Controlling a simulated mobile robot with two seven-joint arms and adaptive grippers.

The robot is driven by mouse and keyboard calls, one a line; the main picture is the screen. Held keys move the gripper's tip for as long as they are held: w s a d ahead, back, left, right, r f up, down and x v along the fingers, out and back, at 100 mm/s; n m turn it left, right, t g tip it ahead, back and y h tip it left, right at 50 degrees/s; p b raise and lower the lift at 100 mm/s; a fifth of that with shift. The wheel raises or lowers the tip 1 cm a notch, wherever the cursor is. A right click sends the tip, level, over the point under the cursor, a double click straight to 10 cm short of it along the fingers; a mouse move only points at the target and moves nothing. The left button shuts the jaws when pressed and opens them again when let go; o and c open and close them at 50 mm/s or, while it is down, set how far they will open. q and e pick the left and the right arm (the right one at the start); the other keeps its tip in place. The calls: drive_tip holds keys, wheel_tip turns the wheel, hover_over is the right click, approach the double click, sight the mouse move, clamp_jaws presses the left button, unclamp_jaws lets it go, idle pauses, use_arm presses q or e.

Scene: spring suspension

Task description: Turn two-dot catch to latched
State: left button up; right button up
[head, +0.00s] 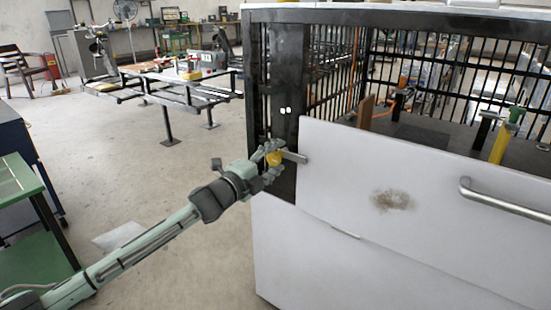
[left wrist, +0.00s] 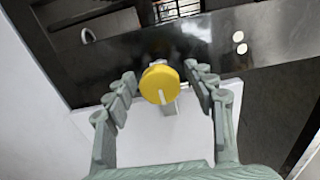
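The two-dot catch has a round yellow knob (head: 274,158) on a dark post, with two white dots (head: 285,110) above it. A grey metal bar (head: 294,157) reaches right from the knob to the edge of the white panel (head: 345,170). In the left wrist view the knob (left wrist: 160,84) shows a pale line on its face, and the two dots (left wrist: 239,42) are at upper right. My left gripper (head: 268,166) is at the knob; its fingers are spread on either side, with gaps visible in the left wrist view. My right gripper is not in view.
The white panel carries a metal handle (head: 505,200) at right. A barred cage (head: 450,60) rises behind it, with yellow and green-topped tools (head: 500,140) inside. A green bench (head: 25,195) stands at left. The floor between is mostly open.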

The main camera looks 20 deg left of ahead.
use_arm(q)
drive_tip(key=v, duration=1.2)
idle(0.3)
drive_tip(key=s+a+f+n+g+y, duration=0.1)
drive_tip(key=s+f+n+g+y, duration=0.2)
drive_tip(key=f, duration=0.4)
drive_tip(key=s+a+f+n+y, duration=0.1)
drive_tip(key=s+a+f+n, duration=0.1)
drive_tip(key=f+n, duration=0.35)
drive_tip(key=s+a+f+n+g+y, duration=0.1)
drive_tip(key=s+f+n+g+y, duration=0.15)
drive_tip(key=f, duration=0.45)
drive_tip(key=s+f+n+g, duration=0.4)
drive_tip(key=s+f, duration=0.4)
drive_tip(key=s, duration=0.3)
drive_tip(key=s+f+n+g+y, duration=0.1)
drive_tip(key=s+f+n+g, duration=0.3)
drive_tip(key=s+f, duration=0.4)
drive_tip(key=s+n, duration=0.1)
drive_tip(key=s, duration=0.2)
drive_tip(key=shift+s+d+f+n, duration=0.3)
